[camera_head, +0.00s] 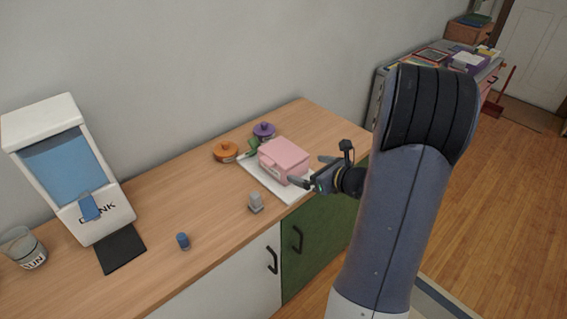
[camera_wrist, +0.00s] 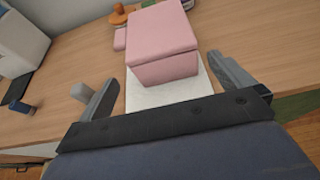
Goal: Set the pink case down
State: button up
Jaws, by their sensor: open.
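The pink case (camera_head: 284,158) rests upright on a white board (camera_head: 282,191) on the wooden counter. In the wrist view the pink case (camera_wrist: 162,45) stands just beyond my fingers, with the bare near part of the white board (camera_wrist: 168,95) between them. My gripper (camera_head: 312,174) is at the right end of the case, at about its height. In the wrist view my gripper (camera_wrist: 165,85) has its fingers spread wide with nothing between the tips. The case's far side is hidden.
An orange pot (camera_head: 225,152) and a purple pot (camera_head: 264,131) stand behind the case. A grey object (camera_head: 255,202) and a blue one (camera_head: 183,241) stand toward the front edge. A drink dispenser (camera_head: 75,170) and a glass (camera_head: 22,247) are at left.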

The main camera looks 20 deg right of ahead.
aim_at(298, 164)
jog(key=x, duration=0.7)
jog(key=shift+w+f+p, duration=0.1)
jog(key=shift+w+p, duration=0.25)
jog(key=shift+c, duration=0.2)
jog(key=c, duration=0.8)
